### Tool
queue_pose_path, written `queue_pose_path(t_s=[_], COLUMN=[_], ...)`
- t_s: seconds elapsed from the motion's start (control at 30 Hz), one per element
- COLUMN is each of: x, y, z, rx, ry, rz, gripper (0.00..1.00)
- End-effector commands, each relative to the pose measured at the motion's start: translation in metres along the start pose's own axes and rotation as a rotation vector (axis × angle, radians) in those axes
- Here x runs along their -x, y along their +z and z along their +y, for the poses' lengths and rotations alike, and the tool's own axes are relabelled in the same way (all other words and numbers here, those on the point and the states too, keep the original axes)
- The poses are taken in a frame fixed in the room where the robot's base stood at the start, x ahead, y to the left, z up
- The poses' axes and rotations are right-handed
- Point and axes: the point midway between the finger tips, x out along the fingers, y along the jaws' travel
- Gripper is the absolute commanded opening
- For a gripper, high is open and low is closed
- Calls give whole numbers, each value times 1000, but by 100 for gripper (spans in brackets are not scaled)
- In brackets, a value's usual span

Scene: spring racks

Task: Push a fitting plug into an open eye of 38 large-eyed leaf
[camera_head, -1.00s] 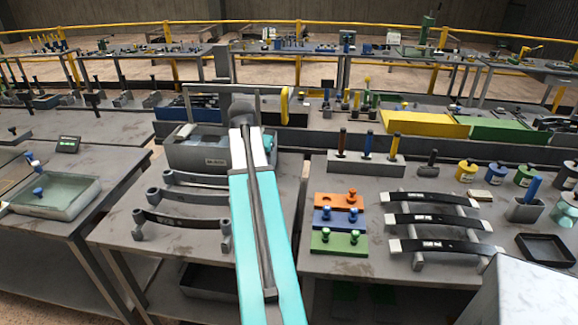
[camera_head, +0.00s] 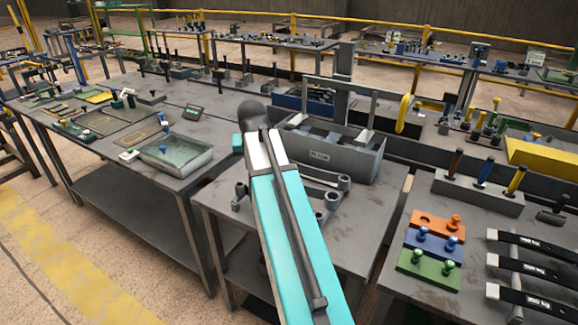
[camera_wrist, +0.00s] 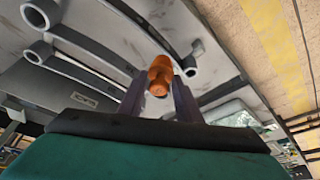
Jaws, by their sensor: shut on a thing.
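My gripper (camera_wrist: 160,88) is shut on an orange plug (camera_wrist: 160,70), seen in the wrist view between the two dark fingers. In the head view my arm hides the plug and the fingers. Grey leaves with large round eyes lie on the middle table. One leaf (camera_head: 318,175) shows partly behind my arm, with open eyes at its right end (camera_head: 343,183). In the wrist view, large open eyes (camera_wrist: 40,53) show at upper left and another eye (camera_wrist: 192,60) just right of the plug. The plug appears apart from them. I cannot read which leaf is 38.
An orange block (camera_head: 425,221) on the right table holds one orange plug and has an empty hole. Blue (camera_head: 440,244) and green (camera_head: 420,265) blocks stand in front. A grey labelled bin (camera_head: 345,155) stands behind the leaves. A glassy tray (camera_head: 175,155) sits on the left table.

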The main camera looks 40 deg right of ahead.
Motion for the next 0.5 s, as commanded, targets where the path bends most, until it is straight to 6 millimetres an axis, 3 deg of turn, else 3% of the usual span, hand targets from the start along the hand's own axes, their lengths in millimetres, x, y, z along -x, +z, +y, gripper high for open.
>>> queue_pose_path(t_s=[0.1, 0.5], x=[7, 35], y=[12, 62], z=[-42, -165], rx=[87, 369], ry=[-34, -145], rz=[2, 10], gripper=[15, 15])
